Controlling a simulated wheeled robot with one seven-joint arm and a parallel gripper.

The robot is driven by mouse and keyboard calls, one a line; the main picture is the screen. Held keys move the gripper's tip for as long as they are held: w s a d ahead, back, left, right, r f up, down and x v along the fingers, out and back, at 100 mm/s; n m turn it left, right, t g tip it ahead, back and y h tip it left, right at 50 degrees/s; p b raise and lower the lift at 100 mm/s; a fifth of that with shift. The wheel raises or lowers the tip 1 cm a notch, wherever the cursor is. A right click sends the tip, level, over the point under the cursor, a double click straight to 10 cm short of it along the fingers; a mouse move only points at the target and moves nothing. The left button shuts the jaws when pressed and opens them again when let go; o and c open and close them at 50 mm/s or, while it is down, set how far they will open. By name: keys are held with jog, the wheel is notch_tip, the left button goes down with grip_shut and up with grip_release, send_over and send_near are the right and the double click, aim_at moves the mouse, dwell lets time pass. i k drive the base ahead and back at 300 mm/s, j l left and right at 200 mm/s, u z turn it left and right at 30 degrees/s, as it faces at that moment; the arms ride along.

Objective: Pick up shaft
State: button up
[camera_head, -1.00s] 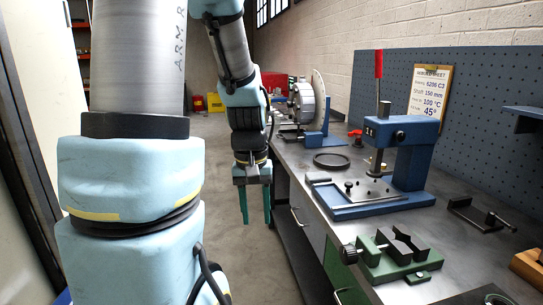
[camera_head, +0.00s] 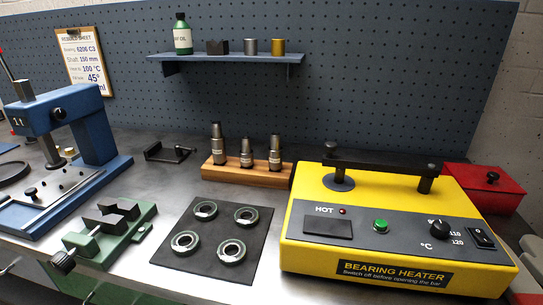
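Three stepped metal shafts stand upright in a wooden block (camera_head: 245,172) at the back of the bench, in the middle of the view. The left shaft (camera_head: 217,145) is the tallest. The middle shaft (camera_head: 246,153) and the right shaft (camera_head: 274,153) are shorter, and the right one looks slightly taller than the middle one. Each has a small label, too small to read. Their lower ends are hidden in the block. My gripper is not in view.
A yellow bearing heater (camera_head: 390,235) stands right of the block, a red box (camera_head: 485,188) behind it. In front lies a black mat (camera_head: 213,222) with several bearing rings. Left are a green vise (camera_head: 110,228) and blue press (camera_head: 85,125). A shelf (camera_head: 225,57) overhangs behind.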

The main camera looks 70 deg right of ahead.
aim_at(275, 152)
jog(key=i+l+z, duration=0.1)
jog(key=z, duration=1.1)
jog(key=l, duration=0.1)
